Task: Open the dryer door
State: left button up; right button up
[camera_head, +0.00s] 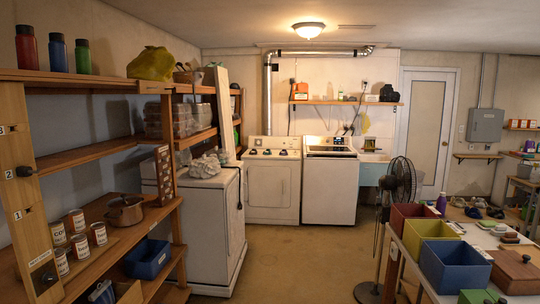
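Two white machines stand side by side against the back wall. The left one, with dark knobs on its panel and a square door outline on its front, looks like the dryer (272,189). Its door (268,192) appears shut, flush with the front. The right machine (329,190) has a dark top and a plain front, and looks like a washer. The dryer's lower left side is partly hidden by a white appliance in front. Neither of my grippers is in view.
A white chest-like appliance (212,225) with a crumpled cloth (205,165) stands left. Wooden shelves (110,150) line the left side. A black fan (398,190) and a table with bins (448,265) stand right. The floor (290,265) between is clear.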

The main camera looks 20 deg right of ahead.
aim_at(269, 187)
jog(key=i+l+z, duration=0.35)
jog(key=i, duration=0.3)
jog(key=i+z, duration=0.35)
jog(key=i, duration=0.25)
jog(key=i+z, duration=0.1)
jog(key=i, duration=5.95)
jog(key=i+l+u, duration=0.1)
jog(key=i, duration=0.5)
jog(key=i+l+u, duration=0.1)
jog(key=i, duration=0.45)
jog(key=i+l+u, duration=0.15)
jog(key=i, duration=0.15)
jog(key=i+u, duration=0.15)
jog(key=i, duration=0.15)
